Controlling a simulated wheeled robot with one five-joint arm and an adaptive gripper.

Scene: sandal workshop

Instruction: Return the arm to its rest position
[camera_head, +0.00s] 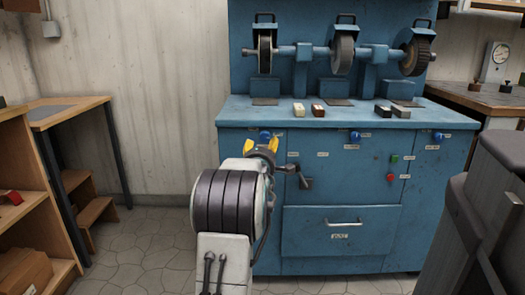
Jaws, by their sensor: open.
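My arm rises from the bottom of the view, left of centre, with a white lower link and a dark ribbed joint. My gripper (262,147) is at its far end, small and partly hidden behind the arm. Its two yellow fingertips point up and stand apart, with nothing visible between them. The gripper appears in front of the blue grinding bench (345,240), below the level of its top. I cannot judge the exact gap between them.
Grinding wheels (342,54) stand above the bench top, where small blocks (318,111) lie. A wooden table (68,112) and shelf (32,195) stand at the left. Another workbench (478,97) is at the right. Tiled floor (150,250) is clear between shelf and arm.

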